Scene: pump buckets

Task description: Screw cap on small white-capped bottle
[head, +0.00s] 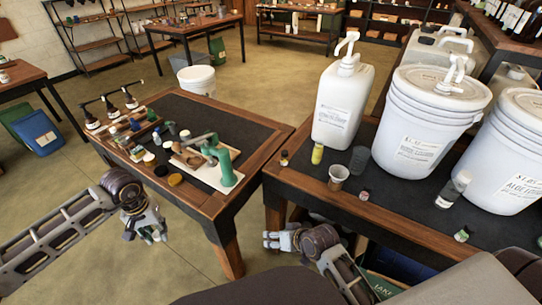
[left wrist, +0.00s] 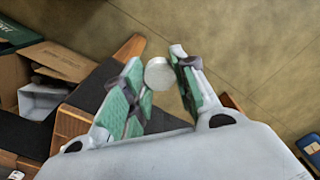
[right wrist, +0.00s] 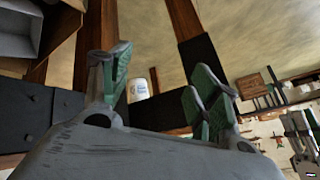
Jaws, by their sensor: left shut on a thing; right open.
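My left gripper (head: 150,232) hangs at the front left of the left table in the head view. In the left wrist view its green-padded fingers (left wrist: 160,90) are closed on a pale round thing (left wrist: 159,73), seen end-on; I cannot tell whether it is a cap or a bottle. The head view does not show it clearly. My right gripper (head: 283,240) is between the two tables, low and empty. In the right wrist view its fingers (right wrist: 160,95) are apart, with a white labelled container (right wrist: 138,90) beyond them. I cannot tell which small bottle is the white-capped one.
The left table (head: 205,200) holds small jars, a wooden tray and a green press (head: 225,165). The right table (head: 300,190) carries a pump jug (head: 340,105), white buckets (head: 425,120), small bottles and cups. A white bucket (head: 196,80) stands behind the left table.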

